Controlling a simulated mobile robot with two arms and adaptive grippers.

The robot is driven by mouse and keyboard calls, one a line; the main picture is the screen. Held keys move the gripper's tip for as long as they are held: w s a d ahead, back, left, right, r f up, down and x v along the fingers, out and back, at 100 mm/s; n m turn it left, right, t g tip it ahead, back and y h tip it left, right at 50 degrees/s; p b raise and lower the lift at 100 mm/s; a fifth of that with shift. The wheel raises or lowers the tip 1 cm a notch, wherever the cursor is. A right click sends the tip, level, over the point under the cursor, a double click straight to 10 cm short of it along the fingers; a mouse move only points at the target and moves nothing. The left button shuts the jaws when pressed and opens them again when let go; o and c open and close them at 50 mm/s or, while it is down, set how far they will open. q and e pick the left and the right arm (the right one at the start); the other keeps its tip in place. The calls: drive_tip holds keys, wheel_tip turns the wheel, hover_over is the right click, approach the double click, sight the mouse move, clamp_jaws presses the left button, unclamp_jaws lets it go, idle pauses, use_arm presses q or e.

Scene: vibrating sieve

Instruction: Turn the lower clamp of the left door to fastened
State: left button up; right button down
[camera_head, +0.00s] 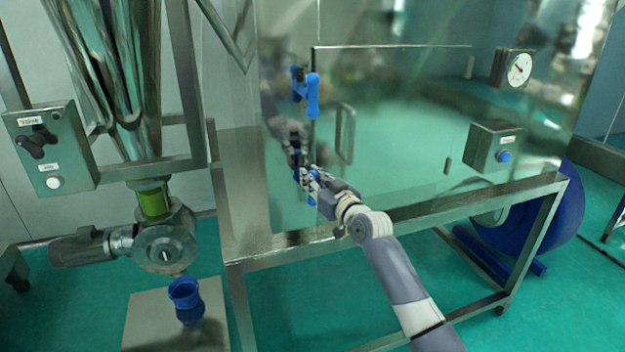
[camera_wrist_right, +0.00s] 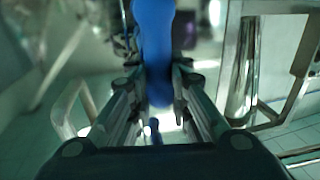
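The left door (camera_head: 390,130) is a shiny metal panel with a vertical bar handle (camera_head: 345,133), and it looks closed. The upper blue clamp (camera_head: 306,92) sits at its left edge, its handle upright. The lower blue clamp (camera_head: 311,201) is below it on the same edge, mostly hidden behind my right gripper (camera_head: 312,177). In the right wrist view the blue clamp handle (camera_wrist_right: 153,45) runs between the fingers of my right gripper (camera_wrist_right: 160,95), which look closed in against both its sides. The clamp's exact angle is hard to tell. My left gripper is out of view.
A gauge (camera_head: 519,69) and a small box with a blue button (camera_head: 497,147) are on the panel's right. A metal frame (camera_head: 400,217) runs below the door. A control box (camera_head: 52,150) and a valve with motor (camera_head: 165,245) stand at left.

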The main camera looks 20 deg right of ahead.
drive_tip(key=shift+d+f+m+b, duration=0.2)
drive_tip(key=shift+m+b, duration=0.45)
drive_tip(key=shift+m, duration=0.25)
drive_tip(key=m, duration=0.1)
drive_tip(key=m+b, duration=0.1)
drive_tip(key=shift+d+m+t, duration=0.3)
drive_tip(key=shift+t, duration=0.1)
drive_tip(key=shift+d+f+m+t+h+b, duration=0.35)
drive_tip(key=shift+m+h, duration=0.2)
drive_tip(key=shift+m, duration=2.05)
drive_tip(key=shift+d+f+m+t+h+b, duration=0.25)
drive_tip(key=shift+f+m+h, duration=0.25)
drive_tip(key=shift+m, duration=2.1)
drive_tip(key=shift+d+f+m+t+h+b, duration=0.2)
drive_tip(key=shift+d+f+m+t+h, duration=0.25)
drive_tip(key=shift+m, duration=2.15)
drive_tip(key=shift+a, duration=0.15)
drive_tip(key=c, duration=1.5)
unclamp_jaws()
